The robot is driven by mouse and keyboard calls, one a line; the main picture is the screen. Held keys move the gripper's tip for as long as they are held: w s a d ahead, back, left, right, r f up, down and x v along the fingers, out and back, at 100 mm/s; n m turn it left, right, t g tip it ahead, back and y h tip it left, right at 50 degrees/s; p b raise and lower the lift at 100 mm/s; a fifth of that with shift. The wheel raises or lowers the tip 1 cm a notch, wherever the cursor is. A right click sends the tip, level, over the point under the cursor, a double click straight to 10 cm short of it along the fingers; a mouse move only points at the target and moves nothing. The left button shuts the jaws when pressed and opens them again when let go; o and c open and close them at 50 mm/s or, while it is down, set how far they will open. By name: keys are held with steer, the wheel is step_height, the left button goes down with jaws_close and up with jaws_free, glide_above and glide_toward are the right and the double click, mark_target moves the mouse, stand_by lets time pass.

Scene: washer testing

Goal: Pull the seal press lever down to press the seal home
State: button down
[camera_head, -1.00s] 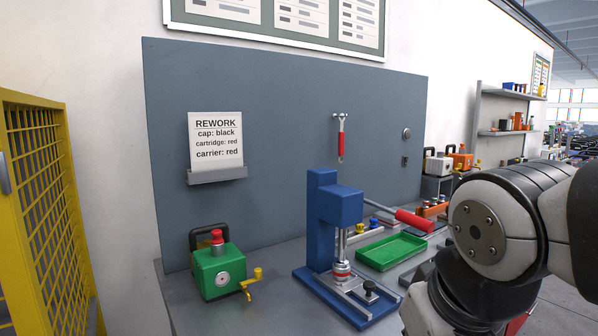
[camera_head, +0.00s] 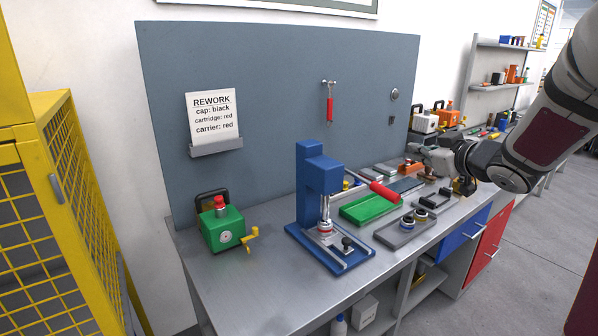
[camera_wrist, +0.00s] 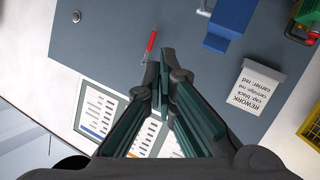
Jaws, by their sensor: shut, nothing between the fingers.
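The blue seal press (camera_head: 318,185) stands on the bench. Its lever has a red handle (camera_head: 383,193), which sticks out to the right above the green tray and looks raised. A silver ram (camera_head: 325,207) is above a red and silver part (camera_head: 325,227) on the press base; the contact between them is too small to judge. My gripper (camera_wrist: 165,52) is shut and empty in the wrist view. My arm reaches in from the right in the head view, with its end right of the lever and apart from it. The blue press head also shows in the wrist view (camera_wrist: 231,20).
A green tray (camera_head: 368,211) and a grey tray (camera_head: 404,232) with small parts lie right of the press. A green unit (camera_head: 220,228) with a yellow crank stands left. A grey panel (camera_head: 270,100) with a rework card (camera_head: 212,117) stands behind. The bench front is clear.

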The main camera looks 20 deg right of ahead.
step_height(320, 180, down, 5)
steer(key=s+d+n+y, duration=0.1)
steer(key=s+d+y, duration=0.1)
steer(key=y, duration=0.3)
glide_above(391, 192)
steer(key=shift+s+a+f+n, duration=0.15)
steer(key=shift+s+f+n, duration=0.05)
steer(key=shift+f, duration=0.3)
steer(key=shift+s+a+f+n, duration=0.1)
steer(key=shift+s+f+n, duration=0.1)
steer(key=shift+f, duration=0.3)
steer(key=f, duration=0.3)
steer(key=shift+w+d, duration=0.25)
steer(key=shift+w, duration=0.05)
steer(key=shift+f, duration=0.45)
steer(key=shift+f, duration=0.1)
steer(key=shift+s+d+f+p, duration=0.15)
steer(key=shift+f+p, duration=0.2)
steer(key=shift+f, duration=1.15)
